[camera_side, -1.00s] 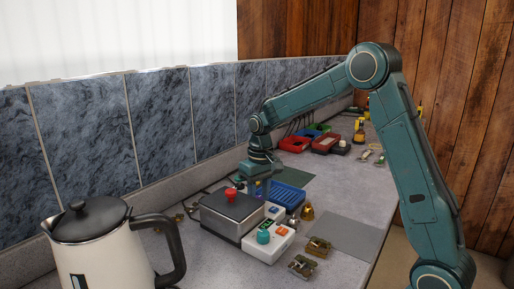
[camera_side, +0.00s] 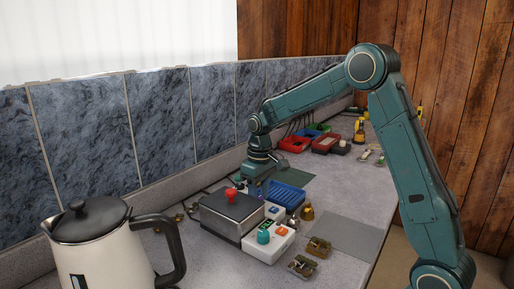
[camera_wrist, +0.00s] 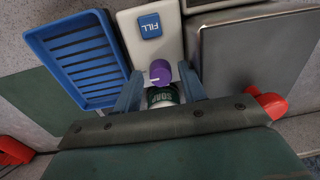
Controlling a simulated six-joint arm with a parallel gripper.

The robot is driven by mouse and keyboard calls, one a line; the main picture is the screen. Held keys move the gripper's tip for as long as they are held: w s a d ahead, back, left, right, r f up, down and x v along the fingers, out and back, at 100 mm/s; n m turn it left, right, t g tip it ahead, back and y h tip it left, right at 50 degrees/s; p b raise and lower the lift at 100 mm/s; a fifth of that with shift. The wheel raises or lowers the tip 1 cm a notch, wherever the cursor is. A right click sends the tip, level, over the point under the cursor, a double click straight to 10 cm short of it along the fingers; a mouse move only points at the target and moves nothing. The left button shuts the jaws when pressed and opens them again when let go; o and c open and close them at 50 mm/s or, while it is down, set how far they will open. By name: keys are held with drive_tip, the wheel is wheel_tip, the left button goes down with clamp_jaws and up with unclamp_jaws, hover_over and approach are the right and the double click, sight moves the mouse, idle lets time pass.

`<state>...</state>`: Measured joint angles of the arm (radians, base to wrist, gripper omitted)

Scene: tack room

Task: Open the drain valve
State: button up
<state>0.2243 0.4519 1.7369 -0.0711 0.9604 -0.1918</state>
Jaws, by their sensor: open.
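No valve label is readable, so I cannot tell for certain which part is the drain valve. A purple knob (camera_wrist: 160,72) sits at the near end of a white panel (camera_wrist: 171,42) in the wrist view. My gripper (camera_wrist: 161,78) is open, with one finger on each side of this knob; contact cannot be made out. A dark green and white labelled part (camera_wrist: 162,96) lies just behind the knob, partly hidden by my gripper. In the side view my gripper (camera_side: 259,186) is low behind the grey-topped scale, its fingertips mostly hidden.
A blue FILL button (camera_wrist: 150,26) is on the same panel. A white box with a teal knob (camera_side: 263,237) and a kettle (camera_side: 100,245) stand nearer.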

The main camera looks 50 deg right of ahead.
drive_tip(key=n, duration=0.4)
drive_tip(key=shift+s+a, duration=0.1)
drive_tip(key=shift+a, duration=0.05)
drive_tip(key=n, duration=0.3)
drive_tip(key=shift+n, duration=0.4)
drive_tip(key=n, duration=0.3)
drive_tip(key=shift+n+g, duration=0.3)
drive_tip(key=shift+n, duration=0.1)
drive_tip(key=n, duration=0.3)
drive_tip(key=shift+n, duration=0.3)
drive_tip(key=shift+w+r, duration=0.2)
drive_tip(key=shift+r, duration=0.1)
drive_tip(key=shift+s+a+r+m, duration=0.75)
drive_tip(key=shift+s+r, duration=0.65)
drive_tip(key=shift+r, duration=6.25)
drive_tip(key=s+a+f+m+t, duration=0.1)
drive_tip(key=s+a+m+t, duration=0.2)
drive_tip(key=s+m, duration=0.3)
drive_tip(key=s+a+f+m+t, duration=0.1)
drive_tip(key=s+a+m+t, duration=0.2)
drive_tip(key=s, duration=1.4)
drive_tip(key=shift+a+f+m, duration=0.2)
drive_tip(key=shift+a+m, duration=0.3)
drive_tip(key=shift+m, duration=1.55)
